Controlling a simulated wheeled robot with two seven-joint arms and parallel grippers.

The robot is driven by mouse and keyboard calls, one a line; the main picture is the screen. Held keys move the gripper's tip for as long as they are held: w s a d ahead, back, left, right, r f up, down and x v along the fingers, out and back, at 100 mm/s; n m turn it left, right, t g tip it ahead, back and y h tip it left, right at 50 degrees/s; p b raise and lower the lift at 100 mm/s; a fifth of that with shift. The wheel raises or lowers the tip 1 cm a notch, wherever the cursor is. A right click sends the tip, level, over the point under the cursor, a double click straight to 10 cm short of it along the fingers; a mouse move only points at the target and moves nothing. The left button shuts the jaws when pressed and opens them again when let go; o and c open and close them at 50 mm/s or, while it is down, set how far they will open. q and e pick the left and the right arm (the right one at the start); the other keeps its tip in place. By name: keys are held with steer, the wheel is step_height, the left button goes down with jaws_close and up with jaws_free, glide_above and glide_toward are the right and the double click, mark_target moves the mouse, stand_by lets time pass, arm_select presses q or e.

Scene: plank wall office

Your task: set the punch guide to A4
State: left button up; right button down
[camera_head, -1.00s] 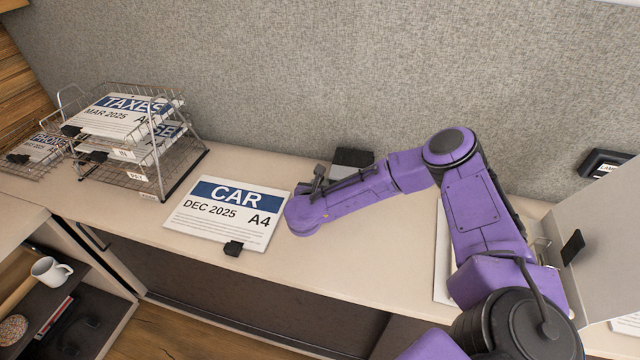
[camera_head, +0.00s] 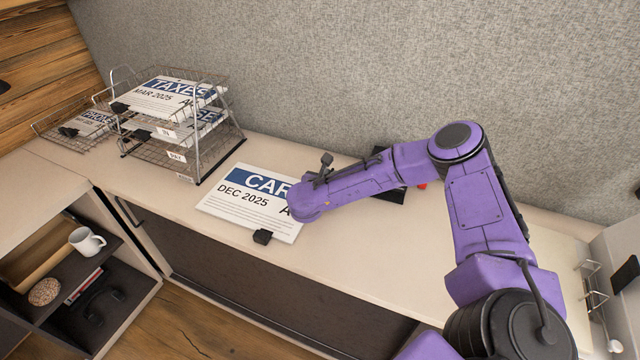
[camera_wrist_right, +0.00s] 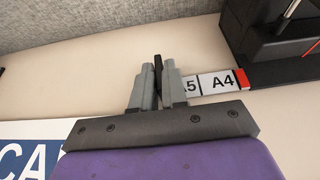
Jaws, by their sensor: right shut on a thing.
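The punch (camera_head: 392,194) is a black block on the counter, mostly hidden behind my right arm in the head view. In the right wrist view the punch (camera_wrist_right: 268,28) is at upper right. Its flat guide bar (camera_wrist_right: 214,83) carries white A5 and A4 labels, with a red piece (camera_wrist_right: 242,79) just right of A4. My right gripper (camera_wrist_right: 158,75) is shut on an upright black tab (camera_wrist_right: 158,66), left of the A5 label. The right finger partly covers A5. The head view hides the fingertips. My left gripper is not in view.
A CAR sheet (camera_head: 238,205) with a black clip lies left of the punch, partly under my arm in view. Wire trays (camera_head: 228,140) with papers stand farther left. A grey fabric panel (camera_head: 300,70) rises behind. The counter front is clear.

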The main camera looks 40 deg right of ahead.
steer(key=shift+s+d, duration=0.25)
steer(key=c, duration=1.5)
jaws_free()
steer(key=shift+w, duration=0.1)
steer(key=shift+a, duration=0.25)
steer(key=b+v, duration=0.1)
steer(key=v, duration=0.9)
